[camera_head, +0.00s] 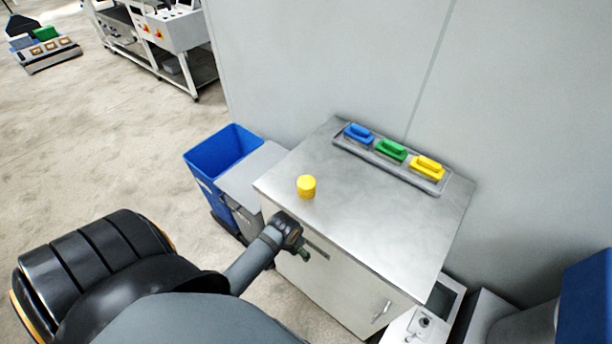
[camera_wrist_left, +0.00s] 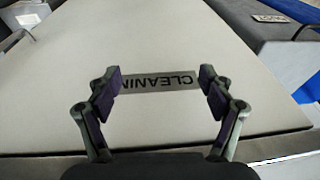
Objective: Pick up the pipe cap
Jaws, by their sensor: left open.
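The yellow pipe cap (camera_head: 306,187) is a short cylinder standing on the metal top of a cabinet (camera_head: 390,228), near its left front corner. My left gripper (camera_head: 303,252) is in front of the cabinet, below the level of its top and apart from the cap. In the left wrist view its two fingers (camera_wrist_left: 160,88) are spread with nothing between them. They face the cabinet's pale front, where a label (camera_wrist_left: 160,82) reading "CLEANIN" shows upside down. The cap is not seen in the left wrist view. My right gripper is not in view.
A grey tray (camera_head: 370,157) with blue, green and yellow handled blocks lies along the back of the cabinet top. A blue bin (camera_head: 222,150) and a grey bin (camera_head: 252,172) stand to the left. The cabinet top between cap and tray is clear.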

